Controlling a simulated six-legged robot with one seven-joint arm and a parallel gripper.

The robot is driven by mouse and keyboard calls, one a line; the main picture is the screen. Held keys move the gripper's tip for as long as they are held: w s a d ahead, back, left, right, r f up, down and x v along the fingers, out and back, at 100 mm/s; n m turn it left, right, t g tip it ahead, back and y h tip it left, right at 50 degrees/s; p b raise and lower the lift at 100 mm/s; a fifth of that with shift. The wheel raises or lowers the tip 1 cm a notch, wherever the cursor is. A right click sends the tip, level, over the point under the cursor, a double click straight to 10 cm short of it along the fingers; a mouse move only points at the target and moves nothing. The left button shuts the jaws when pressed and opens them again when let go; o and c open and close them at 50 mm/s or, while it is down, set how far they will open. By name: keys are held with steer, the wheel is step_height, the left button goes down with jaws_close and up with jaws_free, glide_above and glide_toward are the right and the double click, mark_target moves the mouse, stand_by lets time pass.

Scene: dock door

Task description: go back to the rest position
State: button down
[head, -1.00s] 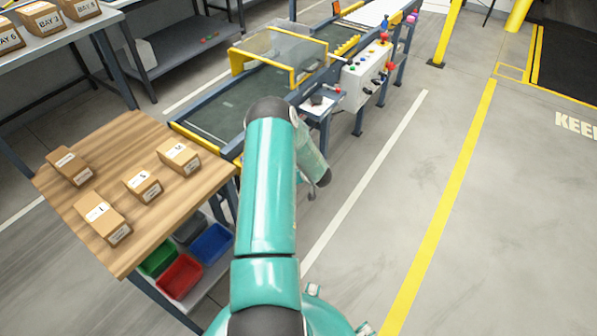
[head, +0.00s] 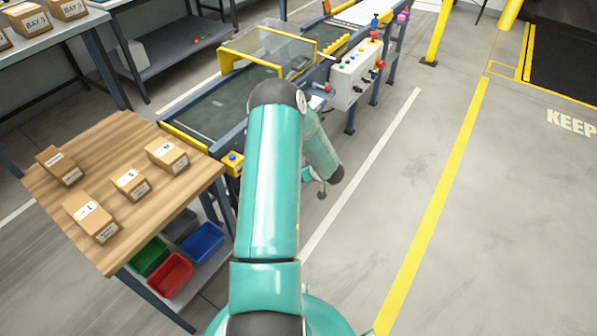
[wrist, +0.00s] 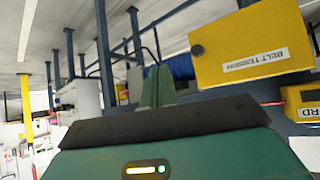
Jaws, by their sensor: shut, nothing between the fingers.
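My teal arm (head: 272,180) rises through the middle of the head view, bends at its dark elbow and folds down to the right. My gripper (wrist: 156,88) shows in the wrist view as two green fingers close together beyond a dark pad, shut and empty. In the head view the wrist end hangs low over the floor, right of the conveyor's near end; the fingers are too small to make out there.
A wooden table (head: 130,215) with several cartons stands left, coloured bins beneath it. The conveyor (head: 205,108) and control box (head: 357,83) lie ahead. A yellow belt tension box (wrist: 250,45) is close in the wrist view. Floor on the right is clear.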

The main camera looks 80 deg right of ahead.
steer(key=shift+s+a+r, duration=0.25)
steer(key=shift+s+r, duration=0.3)
steer(key=shift+s, duration=0.05)
